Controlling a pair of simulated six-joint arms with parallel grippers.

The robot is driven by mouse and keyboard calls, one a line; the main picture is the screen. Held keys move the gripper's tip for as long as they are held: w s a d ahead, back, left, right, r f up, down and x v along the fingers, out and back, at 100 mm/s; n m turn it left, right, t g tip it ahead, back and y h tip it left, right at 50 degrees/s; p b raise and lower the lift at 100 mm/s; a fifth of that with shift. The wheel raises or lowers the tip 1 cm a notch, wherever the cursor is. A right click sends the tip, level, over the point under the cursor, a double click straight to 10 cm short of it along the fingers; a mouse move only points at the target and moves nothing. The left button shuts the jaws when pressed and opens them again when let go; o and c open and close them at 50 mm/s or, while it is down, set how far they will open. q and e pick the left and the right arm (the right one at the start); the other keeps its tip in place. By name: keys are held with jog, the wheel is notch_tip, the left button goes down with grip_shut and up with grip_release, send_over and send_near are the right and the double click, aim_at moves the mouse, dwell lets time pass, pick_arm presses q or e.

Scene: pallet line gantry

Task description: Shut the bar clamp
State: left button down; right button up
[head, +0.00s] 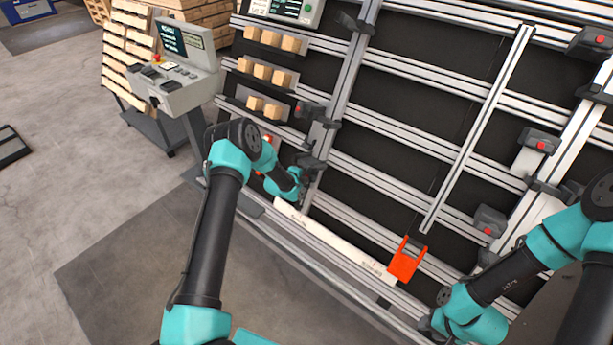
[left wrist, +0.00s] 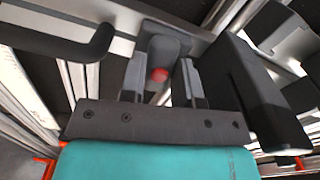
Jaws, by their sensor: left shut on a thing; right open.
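The bar clamp shows in the head view as dark clamp parts (head: 325,122) on a metal upright at centre. In the left wrist view, a grey block with a red round end (left wrist: 158,75) sits between my fingers, by a metal bar. My left gripper (head: 306,168) is at the clamp's lower part, with its fingertips partly hidden. It also shows in the left wrist view (left wrist: 160,80), shut on the grey block. A dark bent bar (left wrist: 75,45) is left of the fingers. My right gripper (head: 430,322) is low at the right, open, with its fingers mostly hidden.
A white board (head: 330,243) lies along the lower rail, with an orange bracket (head: 407,262) at its right end. Wooden blocks (head: 262,72) sit on shelves at upper left. A control console (head: 180,75) stands left. Other clamps (head: 541,141) are on the right upright.

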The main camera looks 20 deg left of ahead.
pick_arm(q)
jog(key=shift+w+r+m, duration=0.2)
jog(key=shift+m, duration=0.1)
jog(key=shift+r+m, duration=0.1)
jog(key=shift+m, duration=1.1)
jog(key=c, duration=1)
grip_release()
jog(key=shift+o, duration=0.2)
jog(key=shift+s, duration=0.1)
jog(key=shift+v, duration=1.4)
jog(key=v, duration=0.6)
jog(key=shift+s+a, duration=0.1)
